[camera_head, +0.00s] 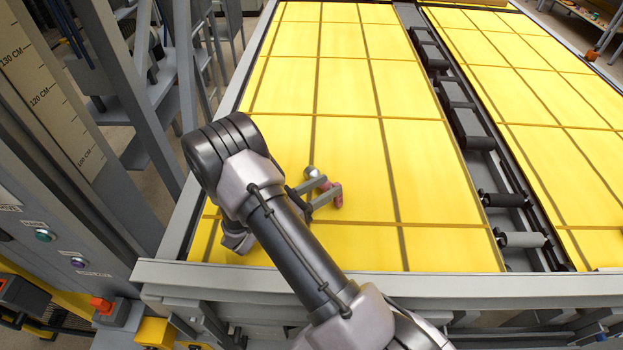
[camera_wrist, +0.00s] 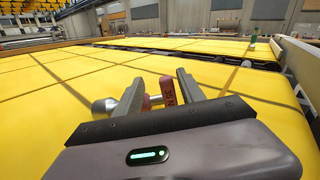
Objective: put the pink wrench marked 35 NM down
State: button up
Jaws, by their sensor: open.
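The pink wrench (camera_head: 333,198) is low over or on the yellow panel surface (camera_head: 350,150), in the middle of the head view. Its silver round head (camera_head: 311,171) points to the far left of my gripper. My gripper (camera_head: 329,186) is open, with a finger on either side of the wrench. In the wrist view the wrench's pink handle (camera_wrist: 168,91) stands between the spread fingers of my gripper (camera_wrist: 160,85), with dark lettering too small to read. A gap shows beside the right finger; the left finger partly hides the wrench. I cannot tell whether the wrench touches the panel.
A dark roller channel (camera_head: 470,130) runs along the panel's right side, with another yellow panel (camera_head: 540,90) beyond it. A grey frame rail (camera_head: 450,287) borders the front. A grey machine column with buttons (camera_head: 43,235) stands at the left. The panel around the wrench is clear.

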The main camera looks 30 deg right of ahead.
jog(key=d, duration=0.4)
jog(key=d+b, duration=0.1)
jog(key=d, duration=0.1)
jog(key=shift+s+d+f, duration=0.25)
jog(key=shift+s+d, duration=0.05)
jog(key=shift+s, duration=0.1)
jog(key=shift+a, duration=0.1)
grip_shut()
dwell(0.8)
